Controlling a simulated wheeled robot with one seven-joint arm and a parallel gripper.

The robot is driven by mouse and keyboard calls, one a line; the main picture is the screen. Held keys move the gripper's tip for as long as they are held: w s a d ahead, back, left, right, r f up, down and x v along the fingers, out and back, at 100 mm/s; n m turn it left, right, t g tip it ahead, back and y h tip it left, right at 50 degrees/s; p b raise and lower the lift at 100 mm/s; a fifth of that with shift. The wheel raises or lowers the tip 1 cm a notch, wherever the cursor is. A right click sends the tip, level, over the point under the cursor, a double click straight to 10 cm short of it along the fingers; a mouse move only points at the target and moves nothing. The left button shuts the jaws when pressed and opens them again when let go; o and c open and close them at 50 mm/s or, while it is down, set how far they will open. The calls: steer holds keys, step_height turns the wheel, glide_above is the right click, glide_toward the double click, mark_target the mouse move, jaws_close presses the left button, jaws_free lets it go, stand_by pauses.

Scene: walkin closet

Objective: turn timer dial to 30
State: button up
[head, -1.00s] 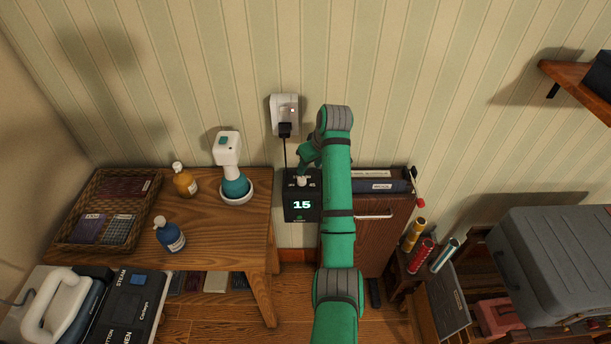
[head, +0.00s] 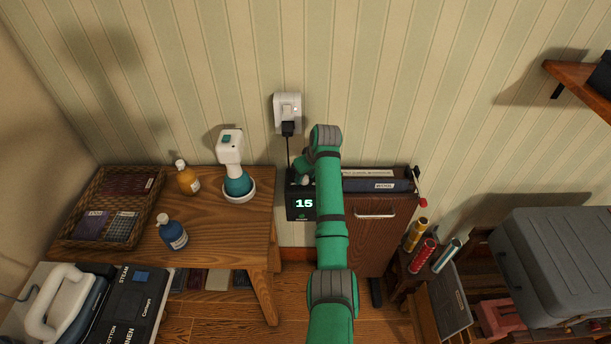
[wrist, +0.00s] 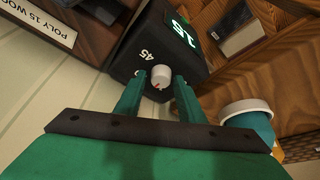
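The timer (head: 302,204) is a black box beside the wooden table, and its lit display reads 15. It also shows in the wrist view (wrist: 150,42), where a 45 mark is visible near its white dial (wrist: 161,74). The dial has a small red mark. My gripper (wrist: 159,80) is open, with one green finger on each side of the dial and a gap visible beside it. Whether the fingertips reach down to the dial's sides is hard to tell. In the head view my gripper (head: 303,168) is above the timer and partly hides the dial.
A wall outlet (head: 287,108) with a plugged-in black cord is above the timer. A teal-and-white device (head: 236,180) stands on the table (head: 230,225) to the left. A brown cabinet (head: 375,235) with files on top is to the right.

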steer(key=c, duration=0.7)
steer(key=shift+o, duration=0.2)
steer(key=shift+m, duration=0.3)
steer(key=m, duration=0.1)
steer(key=m+h, duration=0.1)
steer(key=shift+s+a+m+t, duration=0.1)
steer(key=shift+a+m+t, duration=0.2)
steer(key=shift+t, duration=0.1)
steer(key=m+h, duration=0.1)
steer(key=m, duration=0.3)
steer(key=shift+h, duration=0.3)
steer(key=shift+m, duration=0.3)
steer(key=o, duration=1)
steer(key=shift+r, duration=0.1)
